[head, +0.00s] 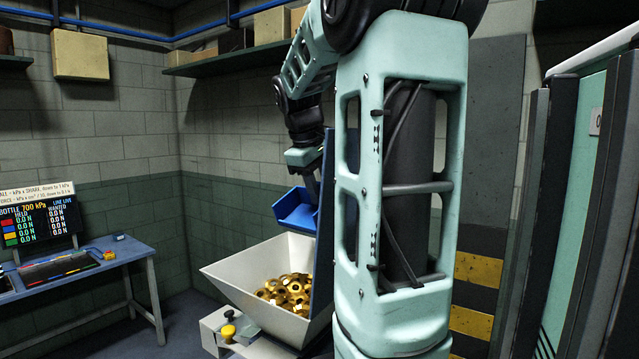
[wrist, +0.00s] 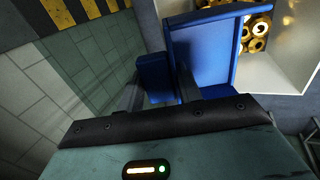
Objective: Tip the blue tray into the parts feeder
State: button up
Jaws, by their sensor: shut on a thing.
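The blue tray (head: 292,212) hangs above the parts feeder in the head view, tilted with its low side toward the hopper. I see no parts in the portion of it that shows. My gripper (head: 312,186) is shut on the tray at its upper right side, partly hidden behind my arm. In the wrist view the tray (wrist: 203,50) lies beyond the dark fingers (wrist: 160,92). The parts feeder (head: 228,275) is a pale, wide-mouthed hopper below the tray. Brass-coloured ring parts (head: 287,290) lie heaped inside it; some also show in the wrist view (wrist: 257,35).
A blue bench (head: 85,270) with a lit display (head: 38,220) stands at the left. A yellow button (head: 228,331) sits at the feeder's front. A shelf with boxes (head: 225,60) runs along the back wall. Teal cabinets (head: 580,200) stand at the right.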

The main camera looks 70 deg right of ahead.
jog(key=shift+s+d+f+y+p, duration=0.1)
jog(key=shift+d+y+p, duration=0.4)
jog(key=shift+p, duration=0.7)
jog(key=f+y, duration=0.1)
jog(key=d+f+y+p, duration=0.1)
jog(key=f+t+y, duration=0.1)
jog(key=shift+s+d+f+y, duration=0.2)
jog(key=shift+d+f+y, duration=0.05)
jog(key=shift+d+y, duration=0.15)
notch_tip(320, 180, up, 5)
